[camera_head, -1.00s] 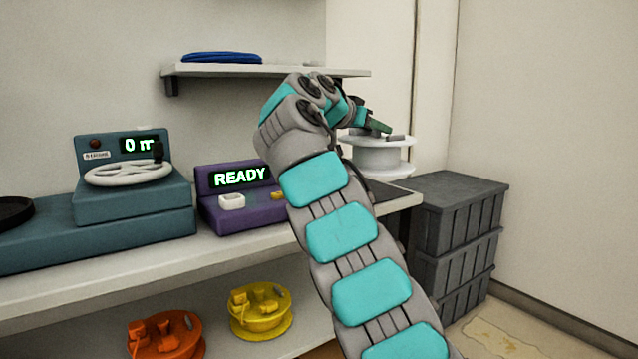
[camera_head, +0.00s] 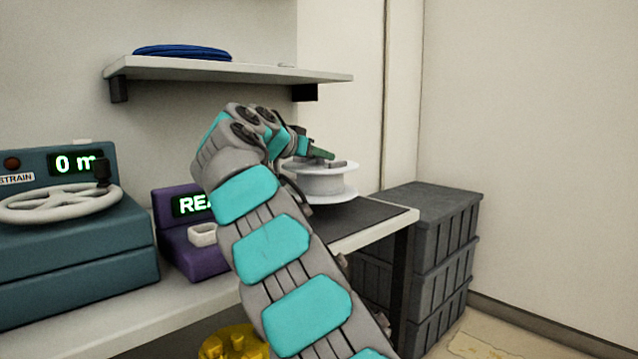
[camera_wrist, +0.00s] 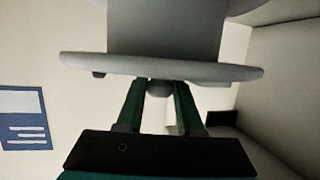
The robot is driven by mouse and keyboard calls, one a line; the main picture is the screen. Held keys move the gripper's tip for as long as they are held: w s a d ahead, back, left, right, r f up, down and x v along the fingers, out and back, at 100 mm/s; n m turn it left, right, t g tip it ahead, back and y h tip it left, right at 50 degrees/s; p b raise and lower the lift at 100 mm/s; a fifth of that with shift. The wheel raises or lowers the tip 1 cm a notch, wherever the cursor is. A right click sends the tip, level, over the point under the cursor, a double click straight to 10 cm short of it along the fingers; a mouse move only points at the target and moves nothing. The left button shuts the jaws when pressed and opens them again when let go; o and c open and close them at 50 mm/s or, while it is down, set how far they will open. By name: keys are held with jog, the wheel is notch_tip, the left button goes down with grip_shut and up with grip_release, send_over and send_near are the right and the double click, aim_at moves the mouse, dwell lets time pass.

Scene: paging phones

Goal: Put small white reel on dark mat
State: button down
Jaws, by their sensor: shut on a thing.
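The small white reel (camera_head: 322,184) hangs upright from my gripper (camera_head: 324,155), over the left part of the dark mat (camera_head: 372,212) at the right end of the bench. A dark patch shows on the mat under the reel; I cannot tell whether the lower flange touches. In the wrist view, the green fingers of my gripper (camera_wrist: 160,92) are shut at the reel's near flange (camera_wrist: 165,67), on a small part in its middle. My arm hides the mat's left side.
A purple unit (camera_head: 185,250) and a teal unit with a white handwheel (camera_head: 60,204) stand left on the bench. A shelf (camera_head: 230,70) with a blue coil (camera_head: 182,52) is above. Stacked grey crates (camera_head: 445,230) stand right. A yellow reel (camera_head: 233,345) sits below.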

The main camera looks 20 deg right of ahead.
aim_at(299, 169)
jog(key=shift+f+b, duration=0.35)
jog(key=shift+f, duration=1.9)
jog(key=shift+f, duration=0.2)
jog(key=c, duration=0.5)
grip_release()
jog(key=shift+c, duration=0.2)
jog(key=shift+r, duration=0.1)
jog(key=shift+r, duration=0.15)
jog(key=v, duration=1.2)
